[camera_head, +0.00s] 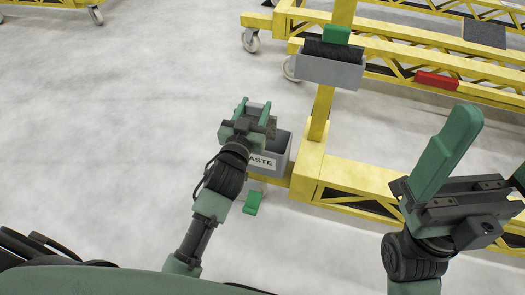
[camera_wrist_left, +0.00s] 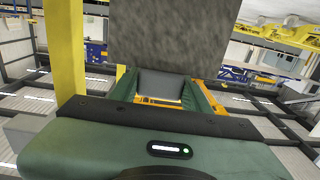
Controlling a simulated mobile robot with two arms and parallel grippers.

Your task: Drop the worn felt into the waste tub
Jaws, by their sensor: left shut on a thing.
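My left gripper (camera_head: 253,108) is shut on the worn felt, a mottled grey piece that fills the upper middle of the left wrist view (camera_wrist_left: 168,35). In the head view only a little grey shows between the green fingers. The grey waste tub (camera_head: 277,158), labelled "WASTE", hangs low on the yellow frame. My left gripper is over its left part in the picture and hides some of it; the height between them is unclear. My right gripper (camera_head: 494,148) is open and empty at the right, its far finger cut off by the picture edge.
A grey tray (camera_head: 330,73) with a dark roll and a green-handled thing is on the yellow post (camera_head: 322,112). A red block (camera_head: 437,80) and a dark grey pad (camera_head: 484,33) lie on the trolley behind. A green piece (camera_head: 252,203) shows below the tub. The floor at left is clear.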

